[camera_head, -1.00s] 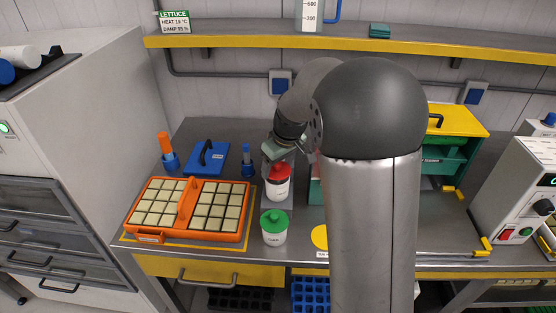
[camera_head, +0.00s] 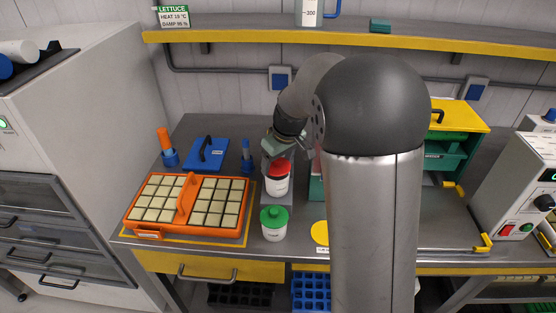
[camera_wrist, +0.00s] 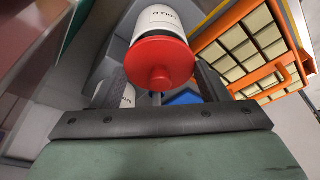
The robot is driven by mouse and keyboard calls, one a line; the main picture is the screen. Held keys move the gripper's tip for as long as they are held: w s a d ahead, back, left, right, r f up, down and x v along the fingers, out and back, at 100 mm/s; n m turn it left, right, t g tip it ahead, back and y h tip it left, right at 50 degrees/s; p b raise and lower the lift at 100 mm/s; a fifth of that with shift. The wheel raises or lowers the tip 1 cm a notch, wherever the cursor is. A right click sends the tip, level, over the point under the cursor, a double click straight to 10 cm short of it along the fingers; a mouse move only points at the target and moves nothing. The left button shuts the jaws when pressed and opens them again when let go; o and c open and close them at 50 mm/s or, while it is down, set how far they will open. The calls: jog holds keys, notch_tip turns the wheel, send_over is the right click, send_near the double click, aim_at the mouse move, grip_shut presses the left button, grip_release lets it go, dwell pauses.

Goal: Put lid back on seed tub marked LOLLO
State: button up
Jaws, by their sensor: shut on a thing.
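A white tub (camera_head: 276,187) with a red lid (camera_head: 279,169) at its top stands at the middle of the bench in the head view. In the wrist view the tub (camera_wrist: 160,20) carries lettering that reads partly as LOLLO. The red lid (camera_wrist: 160,60) faces the wrist camera, with its round knob between my fingers. My gripper (camera_wrist: 160,88) is shut on the red lid. In the head view my gripper (camera_head: 279,152) is just above the tub. I cannot tell whether the lid is fully seated.
A white tub with a green lid (camera_head: 274,216) stands in front. An orange tray (camera_head: 244,222) of pale blocks is at left, with a blue board (camera_head: 208,154) behind it. A yellow disc (camera_head: 320,233) lies at right of the green-lidded tub. My arm hides the bench behind it.

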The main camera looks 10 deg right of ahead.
jog(key=shift+f+b, duration=0.75)
jog(key=shift+f, duration=0.15)
dwell(0.3)
jog(key=o, duration=1.2)
jog(key=shift+c, duration=0.2)
jog(key=shift+r, duration=0.1)
jog(key=shift+r+p, duration=1.55)
jog(key=shift+r, duration=0.95)
grip_shut()
